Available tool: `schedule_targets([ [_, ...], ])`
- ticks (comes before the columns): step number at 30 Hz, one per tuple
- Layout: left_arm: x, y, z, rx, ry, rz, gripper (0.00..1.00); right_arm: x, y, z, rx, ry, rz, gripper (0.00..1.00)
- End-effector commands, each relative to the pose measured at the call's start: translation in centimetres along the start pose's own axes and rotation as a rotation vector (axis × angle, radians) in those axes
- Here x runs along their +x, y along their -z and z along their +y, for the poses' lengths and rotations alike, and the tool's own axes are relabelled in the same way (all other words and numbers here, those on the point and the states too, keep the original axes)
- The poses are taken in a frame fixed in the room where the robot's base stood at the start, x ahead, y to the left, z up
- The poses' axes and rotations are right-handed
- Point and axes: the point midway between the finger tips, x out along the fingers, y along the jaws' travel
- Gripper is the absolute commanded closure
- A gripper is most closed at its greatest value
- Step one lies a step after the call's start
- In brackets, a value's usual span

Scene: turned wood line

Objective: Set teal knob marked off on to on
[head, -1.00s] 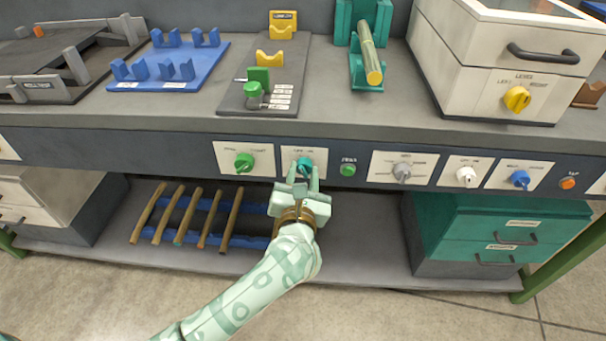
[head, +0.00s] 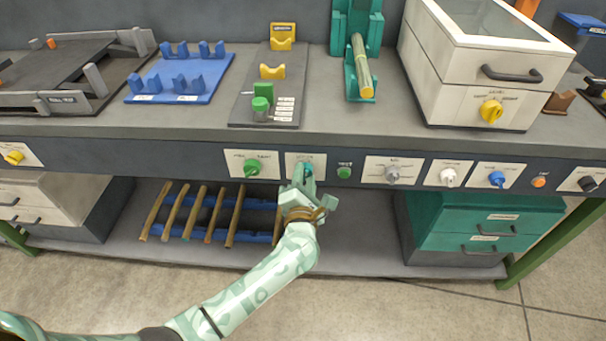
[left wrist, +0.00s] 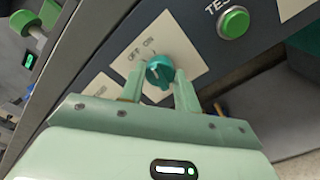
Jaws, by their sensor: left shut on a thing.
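The teal knob (left wrist: 158,71) sits on a white plate (left wrist: 178,45) lettered OFF and ON, on the dark front panel of the bench. In the head view the knob (head: 307,169) is largely hidden by my left gripper (head: 303,174). In the left wrist view my left gripper (left wrist: 161,84) has one finger on each side of the knob and is shut on it. I cannot tell clearly which word the knob points to. My right gripper is not in view.
A green button (head: 344,172) is close on the right and a green knob (head: 251,168) on the left. Grey (head: 393,174), white (head: 448,177) and blue (head: 497,179) knobs follow to the right. Below, a shelf holds wooden rods on a blue rack (head: 212,203).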

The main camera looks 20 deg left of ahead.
Motion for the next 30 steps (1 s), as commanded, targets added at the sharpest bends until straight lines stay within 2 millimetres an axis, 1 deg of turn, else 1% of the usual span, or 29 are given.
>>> schedule_targets([
  [3,-0.07,-0.18,0.11,0.057,0.001,0.0,0.91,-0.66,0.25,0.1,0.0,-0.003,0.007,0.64],
  [10,-0.07,-0.06,-0.06,0.125,0.002,0.0,0.91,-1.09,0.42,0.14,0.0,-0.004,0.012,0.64],
  [25,-0.09,0.04,-0.2,0.143,0.003,-0.001,0.91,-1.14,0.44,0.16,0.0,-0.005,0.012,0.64],
  [26,-0.09,0.04,-0.2,0.143,0.003,-0.001,0.6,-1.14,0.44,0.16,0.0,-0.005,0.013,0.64],
  [27,-0.08,0.04,-0.2,0.143,0.003,0.0,0.49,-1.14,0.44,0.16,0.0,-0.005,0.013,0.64],
  [28,-0.08,0.04,-0.18,0.143,0.003,0.0,0.46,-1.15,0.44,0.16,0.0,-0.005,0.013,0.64],
  [30,-0.06,0.03,-0.15,0.142,0.002,0.0,0.46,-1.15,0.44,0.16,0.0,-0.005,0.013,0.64],
])
